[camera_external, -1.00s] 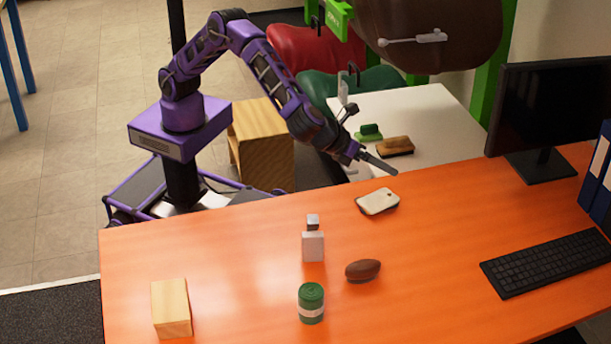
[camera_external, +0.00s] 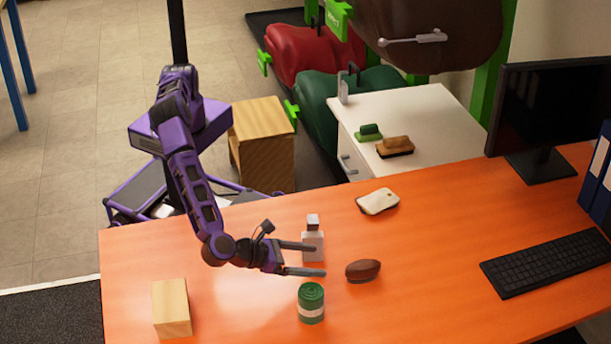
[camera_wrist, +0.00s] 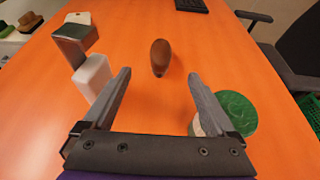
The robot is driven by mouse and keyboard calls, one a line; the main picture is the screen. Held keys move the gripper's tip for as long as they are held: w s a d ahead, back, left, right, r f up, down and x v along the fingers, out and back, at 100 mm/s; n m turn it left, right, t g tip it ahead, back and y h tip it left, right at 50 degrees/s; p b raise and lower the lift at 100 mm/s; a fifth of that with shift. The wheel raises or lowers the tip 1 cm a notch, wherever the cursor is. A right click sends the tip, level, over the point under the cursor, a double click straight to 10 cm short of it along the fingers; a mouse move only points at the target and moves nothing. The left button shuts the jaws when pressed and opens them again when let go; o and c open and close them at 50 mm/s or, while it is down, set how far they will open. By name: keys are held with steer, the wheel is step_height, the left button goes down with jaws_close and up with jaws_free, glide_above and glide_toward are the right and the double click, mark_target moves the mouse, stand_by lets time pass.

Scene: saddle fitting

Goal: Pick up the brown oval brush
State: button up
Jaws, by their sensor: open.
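The brown oval brush (camera_external: 363,270) lies on the orange table, right of my gripper (camera_external: 315,259) in the external view. In the wrist view the brush (camera_wrist: 160,57) is straight ahead, beyond and between the two fingertips. My gripper (camera_wrist: 158,82) is open and empty, low over the table, with its fingers pointing at the brush and a gap between them and it.
A white bottle with a grey cap (camera_external: 313,246) stands beside one finger, and a green round tin (camera_external: 311,303) beside the other. A wooden block (camera_external: 171,308), a cream-topped pad (camera_external: 377,201) and a keyboard (camera_external: 546,263) are farther off.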

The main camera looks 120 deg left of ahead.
mark_target(361, 265)
steer(key=b+x, duration=0.1)
steer(key=x, duration=1.3)
steer(key=shift+w+a+f, duration=0.15)
steer(key=shift+w+a, duration=0.05)
steer(key=shift+w, duration=0.15)
steer(key=shift+c, duration=0.2)
jaws_close()
